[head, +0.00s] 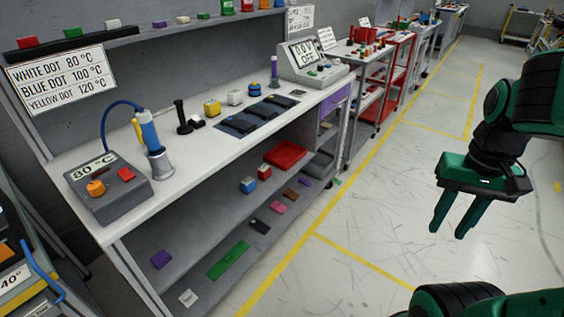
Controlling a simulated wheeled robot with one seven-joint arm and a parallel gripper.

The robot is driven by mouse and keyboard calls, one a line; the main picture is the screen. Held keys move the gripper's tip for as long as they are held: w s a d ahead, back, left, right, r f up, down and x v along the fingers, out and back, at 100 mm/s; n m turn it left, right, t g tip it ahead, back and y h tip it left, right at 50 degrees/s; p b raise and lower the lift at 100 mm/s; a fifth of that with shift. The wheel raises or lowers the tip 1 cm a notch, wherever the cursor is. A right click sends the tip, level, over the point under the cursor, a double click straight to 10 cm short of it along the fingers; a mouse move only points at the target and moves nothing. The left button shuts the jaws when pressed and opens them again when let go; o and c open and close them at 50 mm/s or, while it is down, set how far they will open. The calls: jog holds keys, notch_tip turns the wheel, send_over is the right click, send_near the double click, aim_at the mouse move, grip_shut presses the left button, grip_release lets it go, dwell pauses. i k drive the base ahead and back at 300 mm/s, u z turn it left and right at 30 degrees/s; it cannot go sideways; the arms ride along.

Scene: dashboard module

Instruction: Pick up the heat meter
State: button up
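No object is labelled as a heat meter, so I cannot tell for sure which it is. A grey box (108,190) with an "80 °C" display, an orange knob and a red button stands at the bench's near left end. A blue cable runs from it to a blue-handled tool (149,132) upright in a metal holder (160,166). A black upright device (181,116) and a purple-topped stick (274,72) stand farther along the bench. My gripper (447,234) is open and empty, fingers pointing down over the floor at right, well apart from the bench.
The white bench (220,140) holds yellow, white and blue blocks, dark pads and a "0.0 V OFF" unit (313,66). A temperature sign (62,80) hangs at left. The floor between gripper and bench is clear.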

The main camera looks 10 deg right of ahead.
aim_at(264, 172)
jog(key=u, duration=0.2)
jog(key=i, duration=1.05)
jog(key=u, duration=0.5)
